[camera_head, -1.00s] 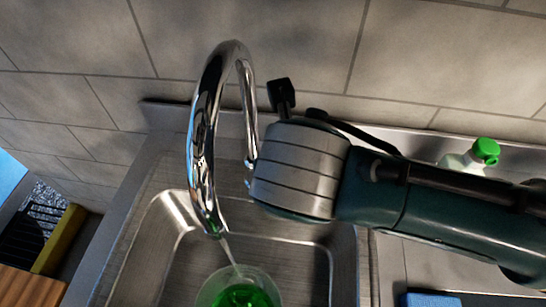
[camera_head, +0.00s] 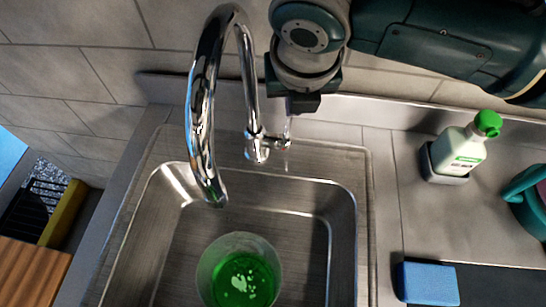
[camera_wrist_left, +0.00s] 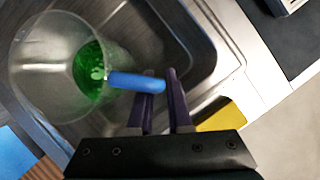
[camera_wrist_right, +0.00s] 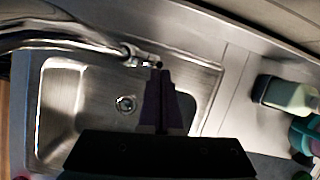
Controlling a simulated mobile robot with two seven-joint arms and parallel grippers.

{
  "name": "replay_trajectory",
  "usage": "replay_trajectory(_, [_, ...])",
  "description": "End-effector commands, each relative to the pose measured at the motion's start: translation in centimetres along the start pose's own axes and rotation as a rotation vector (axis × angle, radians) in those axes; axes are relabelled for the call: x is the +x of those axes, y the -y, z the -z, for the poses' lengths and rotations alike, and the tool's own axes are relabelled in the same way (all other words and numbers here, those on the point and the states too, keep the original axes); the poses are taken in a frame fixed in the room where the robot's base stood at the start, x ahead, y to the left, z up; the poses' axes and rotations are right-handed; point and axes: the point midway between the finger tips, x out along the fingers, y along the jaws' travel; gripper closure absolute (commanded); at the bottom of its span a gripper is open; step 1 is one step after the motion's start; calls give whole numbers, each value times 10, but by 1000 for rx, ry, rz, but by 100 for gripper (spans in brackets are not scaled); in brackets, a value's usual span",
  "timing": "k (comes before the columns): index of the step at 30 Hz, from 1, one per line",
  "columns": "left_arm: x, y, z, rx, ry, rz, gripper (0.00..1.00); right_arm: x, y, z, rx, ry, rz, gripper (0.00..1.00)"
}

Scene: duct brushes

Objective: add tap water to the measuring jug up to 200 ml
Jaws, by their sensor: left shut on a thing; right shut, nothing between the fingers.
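The clear measuring jug (camera_head: 210,268) stands under the tap in the sink, with bright green liquid in its lower part; its scale cannot be read. My left gripper (camera_wrist_left: 163,88) is shut on the jug's blue handle (camera_wrist_left: 132,82) and is outside the head view. The chrome tap (camera_head: 204,110) arches over the jug, and no stream shows from its spout. My right gripper (camera_head: 292,104) is shut and empty just behind and above the tap lever (camera_head: 280,142). In the right wrist view its fingertips (camera_wrist_right: 161,76) appear close to the lever; contact cannot be told.
The steel sink (camera_head: 318,205) surrounds the jug. On the right are a white bottle with a green cap (camera_head: 465,148), a blue sponge (camera_head: 430,283) and a teal object (camera_head: 530,200). A yellow-edged item (camera_head: 62,212) is at left. The tiled wall is close behind the tap.

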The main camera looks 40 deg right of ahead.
Motion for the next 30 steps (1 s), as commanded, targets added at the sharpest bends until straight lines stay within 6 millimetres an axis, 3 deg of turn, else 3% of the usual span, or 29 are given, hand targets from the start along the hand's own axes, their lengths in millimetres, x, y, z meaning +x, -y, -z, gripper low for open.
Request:
replay_trajectory(22, [0, 0, -1, 1, 2, -2, 100, 0, 2, -8, 1, 4, 2, 100])
replay_trajectory(30, [0, 0, -1, 1, 2, -2, 100, -34, 1, -8, 0, 3, -4, 100])
